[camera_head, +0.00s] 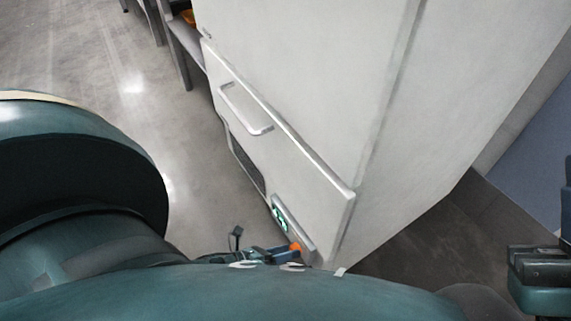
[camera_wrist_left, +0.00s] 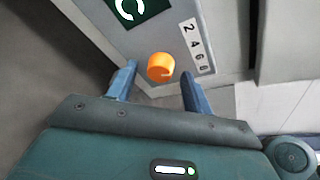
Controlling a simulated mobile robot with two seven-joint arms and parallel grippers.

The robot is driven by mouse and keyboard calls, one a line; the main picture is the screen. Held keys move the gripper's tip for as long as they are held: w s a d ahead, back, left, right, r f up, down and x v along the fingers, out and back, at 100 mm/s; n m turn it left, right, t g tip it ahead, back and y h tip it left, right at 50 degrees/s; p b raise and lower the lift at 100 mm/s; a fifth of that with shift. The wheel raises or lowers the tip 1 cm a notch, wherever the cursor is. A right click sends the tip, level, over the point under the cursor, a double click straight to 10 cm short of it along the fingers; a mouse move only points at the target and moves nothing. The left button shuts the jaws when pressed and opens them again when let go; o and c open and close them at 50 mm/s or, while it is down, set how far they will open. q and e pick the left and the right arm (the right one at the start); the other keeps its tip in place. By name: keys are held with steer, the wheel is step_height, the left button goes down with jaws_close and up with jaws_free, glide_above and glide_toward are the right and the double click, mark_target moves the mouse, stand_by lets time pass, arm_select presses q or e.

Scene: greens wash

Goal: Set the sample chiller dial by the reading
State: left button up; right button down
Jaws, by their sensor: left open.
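The sample chiller (camera_head: 300,90) is a tall white cabinet at the centre of the head view. Its small display (camera_head: 281,213) has light digits on dark green, too small to read surely; in the left wrist view the display (camera_wrist_left: 150,8) is cut off by the top edge. The orange dial (camera_wrist_left: 161,66) has a pale mark low on its face and sits beside a number strip (camera_wrist_left: 195,46). The dial (camera_head: 296,248) also shows in the head view. My left gripper (camera_wrist_left: 158,72) is open, its fingers either side of the dial, seemingly without touching it.
A bar handle (camera_head: 245,112) sticks out of the chiller's front above the display. A dark grille (camera_head: 246,165) is on its lower front. A grey table (camera_head: 178,45) stands beyond. Bare grey floor (camera_head: 120,85) lies to the left.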

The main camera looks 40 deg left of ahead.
arm_select(q)
steer(key=shift+w+d, duration=0.1)
steer(key=shift+w, duration=0.05)
steer(key=shift+c, duration=0.2)
steer(key=c, duration=0.9)
steer(key=shift+c, duration=0.2)
steer(key=shift+f, duration=0.1)
steer(key=shift+a+f+n+h, duration=0.1)
steer(key=shift+n+h, duration=0.45)
steer(key=shift+n, duration=0.6)
steer(key=shift+a+f+n+h, duration=0.1)
steer(key=shift+n+h, duration=0.45)
steer(key=shift+n, duration=0.6)
steer(key=o, duration=1)
steer(key=shift+r, duration=0.1)
